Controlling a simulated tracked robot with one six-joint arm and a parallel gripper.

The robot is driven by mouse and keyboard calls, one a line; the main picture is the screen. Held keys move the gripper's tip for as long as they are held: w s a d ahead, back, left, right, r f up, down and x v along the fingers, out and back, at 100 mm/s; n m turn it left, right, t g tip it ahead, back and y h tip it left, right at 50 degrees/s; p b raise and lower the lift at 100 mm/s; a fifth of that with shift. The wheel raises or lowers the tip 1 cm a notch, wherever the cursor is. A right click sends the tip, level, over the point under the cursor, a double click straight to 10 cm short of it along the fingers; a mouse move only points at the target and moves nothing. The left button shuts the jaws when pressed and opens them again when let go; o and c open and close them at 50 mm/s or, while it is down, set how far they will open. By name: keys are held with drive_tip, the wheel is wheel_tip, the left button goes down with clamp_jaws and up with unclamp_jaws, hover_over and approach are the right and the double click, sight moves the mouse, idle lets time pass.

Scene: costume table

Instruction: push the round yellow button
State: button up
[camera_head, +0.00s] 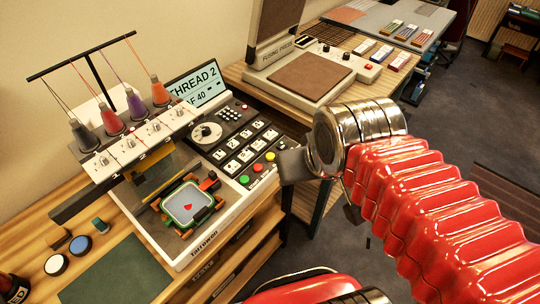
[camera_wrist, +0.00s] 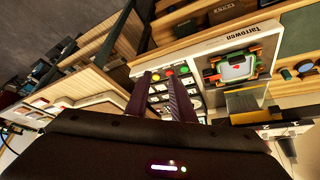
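I cannot tell the fingertips' height above the panel.
The embroidery machine (camera_head: 205,243) carries several thread spools, a screen (camera_head: 196,82) and a hoop (camera_head: 188,203). Black and white switches and a dial (camera_head: 205,132) lie behind the buttons. A fusing press (camera_head: 311,74) stands on the table beyond. A green mat (camera_head: 115,275) lies at front left.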

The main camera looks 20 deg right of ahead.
clamp_jaws()
idle(1.2)
